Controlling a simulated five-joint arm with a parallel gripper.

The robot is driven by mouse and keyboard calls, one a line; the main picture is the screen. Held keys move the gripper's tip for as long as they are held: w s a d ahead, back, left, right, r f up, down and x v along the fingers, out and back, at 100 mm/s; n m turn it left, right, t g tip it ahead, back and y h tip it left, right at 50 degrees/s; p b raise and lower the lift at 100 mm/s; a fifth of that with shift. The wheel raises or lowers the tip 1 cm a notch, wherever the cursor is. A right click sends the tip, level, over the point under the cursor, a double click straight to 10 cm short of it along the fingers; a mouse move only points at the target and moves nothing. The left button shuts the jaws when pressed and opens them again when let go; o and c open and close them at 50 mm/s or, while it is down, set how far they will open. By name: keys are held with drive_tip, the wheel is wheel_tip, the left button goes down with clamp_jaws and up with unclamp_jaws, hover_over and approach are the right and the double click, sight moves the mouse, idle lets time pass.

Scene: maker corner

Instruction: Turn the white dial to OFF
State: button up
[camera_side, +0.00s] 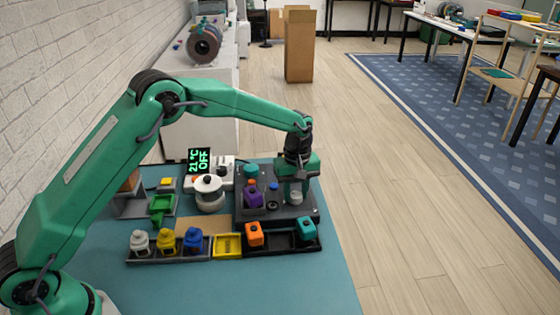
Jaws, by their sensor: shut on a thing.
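The white dial (296,198) sits at the right end of a black panel (285,217) on the teal table. My gripper (294,192) points down over it, with its fingers at the dial and shut on it. The fingers and the arm's end hide part of the dial, and its pointer and any markings are too small to read. A small black display (199,160) behind the panel, to its left, shows "21°C" and "OFF" in green.
A white round device (208,192) stands left of the panel. A purple block (253,197) is on the panel's left. In front, a black rack (170,252) holds white, yellow and blue pieces; a yellow tray (228,246) and orange (254,234) and teal (306,229) blocks are beside it. The front table is clear.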

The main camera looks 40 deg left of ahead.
sight(296, 194)
drive_tip(key=n, duration=0.7)
drive_tip(key=shift+r, duration=0.15)
idle(0.4)
drive_tip(key=o, duration=1)
drive_tip(key=shift+r, duration=3.85)
